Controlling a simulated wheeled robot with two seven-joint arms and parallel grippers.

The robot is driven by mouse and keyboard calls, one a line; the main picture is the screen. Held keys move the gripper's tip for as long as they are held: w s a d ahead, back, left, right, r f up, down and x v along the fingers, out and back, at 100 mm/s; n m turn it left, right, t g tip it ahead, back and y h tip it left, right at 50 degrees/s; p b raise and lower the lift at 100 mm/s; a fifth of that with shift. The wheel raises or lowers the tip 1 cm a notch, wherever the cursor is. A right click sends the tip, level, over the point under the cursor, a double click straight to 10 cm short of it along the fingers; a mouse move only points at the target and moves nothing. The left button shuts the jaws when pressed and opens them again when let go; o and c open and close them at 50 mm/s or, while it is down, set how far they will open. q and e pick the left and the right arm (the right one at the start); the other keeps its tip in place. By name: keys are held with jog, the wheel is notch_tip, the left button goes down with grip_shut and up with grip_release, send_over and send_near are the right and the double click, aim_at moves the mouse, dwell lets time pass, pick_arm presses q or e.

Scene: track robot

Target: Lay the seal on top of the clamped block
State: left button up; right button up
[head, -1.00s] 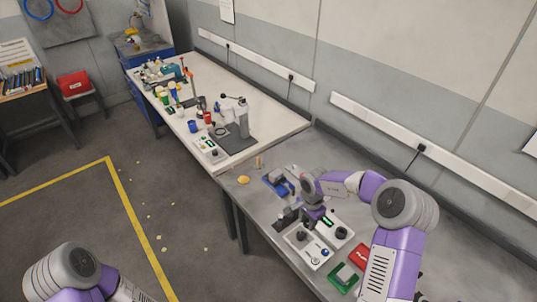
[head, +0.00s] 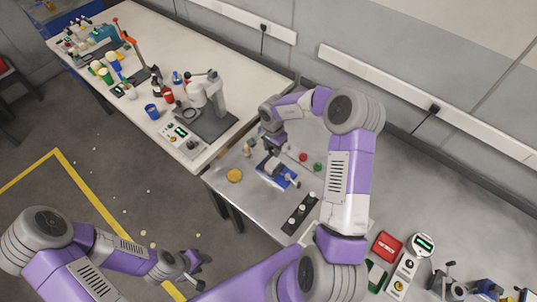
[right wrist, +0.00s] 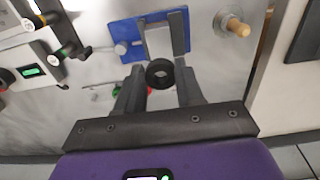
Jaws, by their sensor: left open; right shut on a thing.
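The seal is a small black ring (right wrist: 160,73) between the fingertips of my right gripper (right wrist: 158,85). That gripper is shut on it, and it also shows in the head view (head: 275,146). The blue clamp (right wrist: 124,36) holds a grey block (right wrist: 160,42) just beyond the ring in the right wrist view. The clamp (head: 290,181) lies on the grey table below my right gripper in the head view. I cannot tell whether the ring touches the block. My left gripper (head: 190,270) is open and empty, off the table's near side over the floor.
A wooden peg (right wrist: 239,28) stands beside the clamp. A yellow lump (head: 235,175), red (head: 303,157) and green (head: 317,167) knobs and a black strip (head: 300,214) with small parts lie around it. A white table (head: 225,75) with a press adjoins. A red box (head: 387,246) is right.

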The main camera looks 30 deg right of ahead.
aim_at(272, 164)
jog(key=f, duration=0.3)
jog(key=shift+s, duration=0.2)
notch_tip(272, 164, down, 4)
jog(key=shift+r, duration=0.15)
jog(key=shift+w+f, duration=0.15)
jog(key=shift+f, duration=0.15)
jog(key=shift+f, duration=0.15)
jog(key=o, duration=1)
